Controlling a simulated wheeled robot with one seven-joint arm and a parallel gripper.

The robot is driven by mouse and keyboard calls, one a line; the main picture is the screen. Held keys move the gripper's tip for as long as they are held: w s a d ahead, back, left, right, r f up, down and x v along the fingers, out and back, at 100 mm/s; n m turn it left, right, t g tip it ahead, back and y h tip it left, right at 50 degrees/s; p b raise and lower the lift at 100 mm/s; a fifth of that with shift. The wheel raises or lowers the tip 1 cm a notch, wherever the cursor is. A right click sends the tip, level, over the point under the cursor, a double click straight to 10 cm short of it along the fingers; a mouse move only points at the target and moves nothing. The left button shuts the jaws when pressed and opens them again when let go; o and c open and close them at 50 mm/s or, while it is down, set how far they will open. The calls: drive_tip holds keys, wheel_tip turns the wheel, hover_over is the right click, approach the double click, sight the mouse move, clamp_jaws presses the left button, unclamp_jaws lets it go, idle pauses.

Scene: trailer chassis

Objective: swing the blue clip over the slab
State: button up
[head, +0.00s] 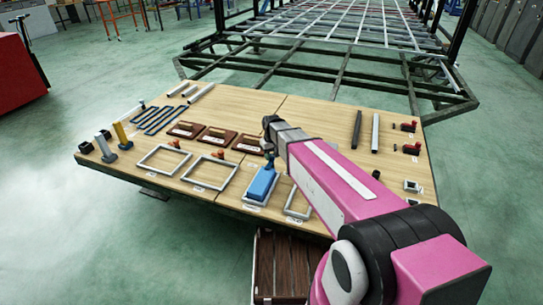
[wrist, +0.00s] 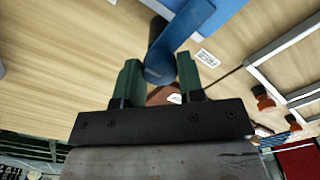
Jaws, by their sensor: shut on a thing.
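In the wrist view, the rounded end of the blue clip (wrist: 160,71) lies between the two green fingertips of my gripper (wrist: 158,78). The gripper is shut on it. Its blue bar runs up and to the right, beside a dark round post (wrist: 157,32). In the head view, my gripper (head: 269,158) is low over the table, just behind a blue block (head: 262,184) lying in a grey frame. This block looks like the slab, but I cannot tell for sure. My arm and the small scale hide the clip's outline there.
The wooden table (head: 225,112) also bears empty grey frames (head: 211,172), brown blocks (head: 218,137), a blue bent tube (head: 160,118) and upright posts at the left (head: 122,136). Dark and grey bars (head: 375,132) lie at the right. A trailer chassis (head: 330,75) stands behind.

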sight(272, 156)
drive_tip(key=o, duration=0.9)
wheel_tip(272, 156, up, 11)
drive_tip(key=shift+f, duration=0.1)
drive_tip(key=s+d+f+m, duration=0.1)
drive_tip(key=s+d+f, duration=0.1)
drive_tip(key=s+d, duration=0.4)
drive_tip(key=s+d+f+m, duration=0.1)
drive_tip(key=s+d+m, duration=0.1)
drive_tip(key=s+d, duration=0.4)
drive_tip(key=s+d+f+m, duration=0.2)
drive_tip(key=s+d, duration=0.4)
drive_tip(key=d, duration=0.1)
drive_tip(key=shift+s+f, duration=0.3)
